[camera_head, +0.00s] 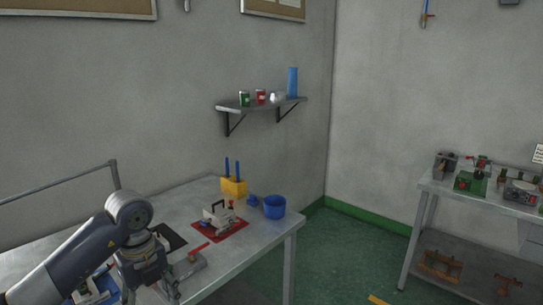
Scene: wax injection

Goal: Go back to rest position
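My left arm comes in from the lower left over the metal table (190,205). It bends down at a round joint, and my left gripper (150,287) points down at the table's near part. Its fingertips are small and partly hidden, so I cannot tell whether it is open or holds anything. My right gripper is not in view.
A red mat (233,232) with a white-topped device (217,215), a yellow holder (233,187) and a blue cup (274,207) stand on the table. A red-handled tool (187,264) lies beside my gripper. Green floor (345,245) is clear before the right bench (477,198).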

